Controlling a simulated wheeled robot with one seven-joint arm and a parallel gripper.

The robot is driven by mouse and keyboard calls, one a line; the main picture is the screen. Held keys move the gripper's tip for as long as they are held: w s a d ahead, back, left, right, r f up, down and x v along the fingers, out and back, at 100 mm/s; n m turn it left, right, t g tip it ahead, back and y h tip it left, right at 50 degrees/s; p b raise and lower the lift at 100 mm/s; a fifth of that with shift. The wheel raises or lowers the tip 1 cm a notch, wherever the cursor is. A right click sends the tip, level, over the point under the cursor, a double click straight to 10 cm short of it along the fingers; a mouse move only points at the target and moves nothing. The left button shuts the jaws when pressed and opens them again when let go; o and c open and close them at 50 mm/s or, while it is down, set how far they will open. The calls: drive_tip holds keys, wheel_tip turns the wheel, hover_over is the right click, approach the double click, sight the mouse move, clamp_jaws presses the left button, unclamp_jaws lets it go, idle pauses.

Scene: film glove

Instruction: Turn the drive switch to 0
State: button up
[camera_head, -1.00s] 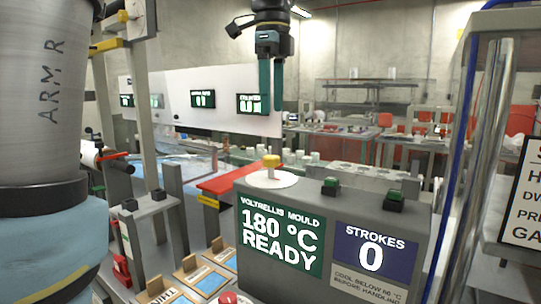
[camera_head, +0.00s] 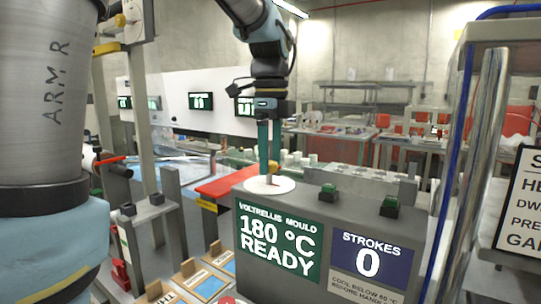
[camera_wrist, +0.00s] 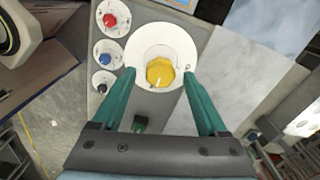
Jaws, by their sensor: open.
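The drive switch appears to be the yellow knob (camera_wrist: 159,72) on a round white dial plate (camera_wrist: 148,40) in the wrist view. A pale pointer line on the knob points toward the bottom of that view; the dial marks are too small to read. In the head view the knob (camera_head: 273,167) is partly hidden by my fingers. My gripper (camera_head: 269,182) points down over the dial plate (camera_head: 258,186) on top of the grey console. Its two green fingers are open, one on each side of the knob, with no clear contact in the wrist view (camera_wrist: 160,77).
Red (camera_wrist: 110,20), blue (camera_wrist: 107,53) and black (camera_wrist: 103,82) controls sit beside the dial. The console screen (camera_head: 278,240) reads 180 °C READY. A metal post (camera_head: 478,170) rises at the right.

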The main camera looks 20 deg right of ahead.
clamp_jaws()
idle(0.5)
drive_tip(key=shift+n, duration=0.3)
drive_tip(key=n+p, duration=0.1)
drive_tip(key=n, duration=0.3)
drive_tip(key=n+p, duration=0.1)
drive_tip(key=n, duration=0.3)
drive_tip(key=shift+w+n, duration=0.15)
drive_tip(key=shift+n, duration=0.25)
drive_tip(key=n+p, duration=0.1)
drive_tip(key=n, duration=0.3)
drive_tip(key=shift+n, duration=0.3)
drive_tip(key=shift+n+p, duration=0.5)
drive_tip(key=shift+n, duration=1.5)
